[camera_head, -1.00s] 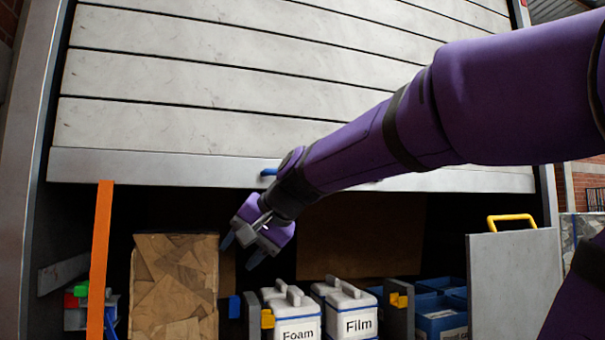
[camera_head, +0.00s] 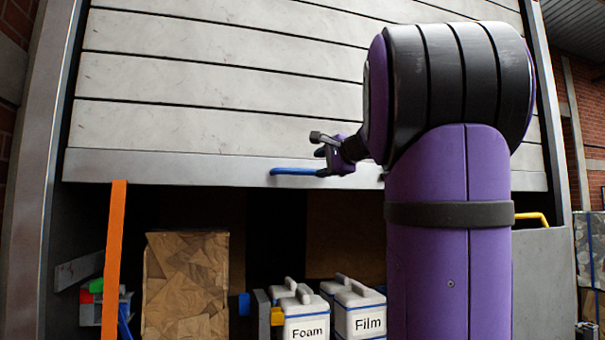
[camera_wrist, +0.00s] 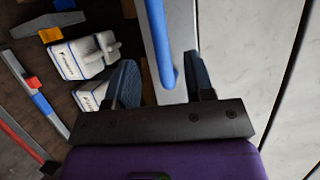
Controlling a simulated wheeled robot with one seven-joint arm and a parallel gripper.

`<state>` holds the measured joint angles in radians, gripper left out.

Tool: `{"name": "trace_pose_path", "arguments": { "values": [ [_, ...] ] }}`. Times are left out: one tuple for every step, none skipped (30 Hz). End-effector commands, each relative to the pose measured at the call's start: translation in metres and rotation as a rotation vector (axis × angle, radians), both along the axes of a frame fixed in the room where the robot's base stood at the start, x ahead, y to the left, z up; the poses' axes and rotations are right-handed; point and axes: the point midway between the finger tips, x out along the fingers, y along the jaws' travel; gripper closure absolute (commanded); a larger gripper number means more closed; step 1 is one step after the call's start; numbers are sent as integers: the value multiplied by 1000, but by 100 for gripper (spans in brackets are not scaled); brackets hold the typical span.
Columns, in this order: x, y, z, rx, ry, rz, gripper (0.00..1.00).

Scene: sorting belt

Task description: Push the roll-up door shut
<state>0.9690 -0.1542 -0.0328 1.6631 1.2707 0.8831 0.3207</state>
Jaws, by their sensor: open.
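The roll-up door (camera_head: 220,92) is made of pale grey slats and hangs partly lowered, with a dark opening below it. Its bottom bar (camera_head: 170,167) carries a blue handle (camera_head: 292,171), which also shows in the wrist view (camera_wrist: 158,35). My gripper (camera_head: 323,152) is at the right end of the handle, in front of the bottom bar. In the wrist view my gripper (camera_wrist: 160,66) is open, with the handle's near end showing between its two fingers. I cannot tell whether a finger touches it. My arm hides the right part of the bar.
Below the door are an orange post (camera_head: 115,260), a brown patterned block (camera_head: 186,286), and white containers marked Foam (camera_head: 306,325) and Film (camera_head: 361,315). A grey panel (camera_head: 540,275) with a yellow handle (camera_head: 532,217) stands at the right, partly behind my arm.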

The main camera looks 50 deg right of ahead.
Motion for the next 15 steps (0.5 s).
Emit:
{"name": "trace_pose_path", "arguments": {
  "values": [
    [9, -2, -3, 1, 2, 0, 52],
    [15, -3, -4, 1, 2, 1, 52],
    [22, -4, -6, 2, 3, 1, 52],
    [27, -5, -6, 1, 2, 0, 52],
    [33, -5, -7, 0, 2, 1, 52],
    [39, -6, -8, 0, 2, 1, 52],
    [44, -7, -10, 0, 3, 0, 52],
    [49, -8, -11, 1, 3, 1, 52],
    [54, -8, -11, 0, 2, 1, 52],
    [58, -9, -12, 0, 2, 1, 52],
    [62, -10, -13, -1, 2, 0, 52],
    [66, -10, -14, 0, 2, 1, 52],
    [69, -10, -14, 0, 2, 1, 52],
    [71, -11, -14, 0, 2, 1, 52],
    [74, -11, -15, 0, 2, 1, 52]
  ]
}}
